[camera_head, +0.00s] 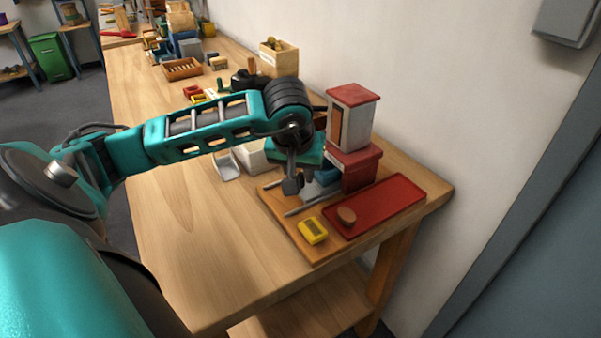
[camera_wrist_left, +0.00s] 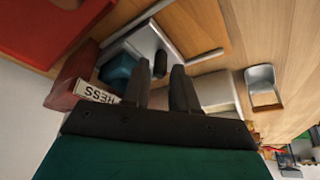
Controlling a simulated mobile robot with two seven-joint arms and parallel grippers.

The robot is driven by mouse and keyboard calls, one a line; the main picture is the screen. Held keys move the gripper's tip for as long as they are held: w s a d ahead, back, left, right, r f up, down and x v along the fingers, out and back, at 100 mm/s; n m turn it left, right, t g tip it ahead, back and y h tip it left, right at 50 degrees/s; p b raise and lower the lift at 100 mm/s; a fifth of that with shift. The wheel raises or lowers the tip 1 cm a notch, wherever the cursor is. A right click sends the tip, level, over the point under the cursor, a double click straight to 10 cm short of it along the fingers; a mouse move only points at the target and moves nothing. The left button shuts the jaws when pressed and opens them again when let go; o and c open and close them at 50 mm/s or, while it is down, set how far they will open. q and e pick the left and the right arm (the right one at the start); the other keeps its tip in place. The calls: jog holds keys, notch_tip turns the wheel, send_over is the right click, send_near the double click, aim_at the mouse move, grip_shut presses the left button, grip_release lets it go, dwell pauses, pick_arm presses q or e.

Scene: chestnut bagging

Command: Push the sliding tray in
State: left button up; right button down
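A sliding tray (camera_wrist_left: 140,44), a pale grey plate with a dark knob (camera_wrist_left: 160,64), sits between metal rails at the foot of the red-and-white dispenser (camera_head: 352,120). A blue piece (camera_wrist_left: 116,74) lies by the tray, against the red base (camera_head: 361,168). My left gripper (camera_wrist_left: 160,78) has its fingers apart, with the knob just beyond and between the fingertips; I cannot tell whether they touch. In the head view the left gripper (camera_head: 292,187) is above the rails (camera_head: 306,208) and hides most of the tray. My right gripper is not in view.
A white box (camera_wrist_left: 214,92) and a scoop (camera_wrist_left: 262,84) are beside the board. The bench's near left is clear.

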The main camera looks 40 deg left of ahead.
pick_arm(q)
jog(key=shift+w+f, duration=0.2)
jog(key=shift+f, duration=0.3)
grip_shut()
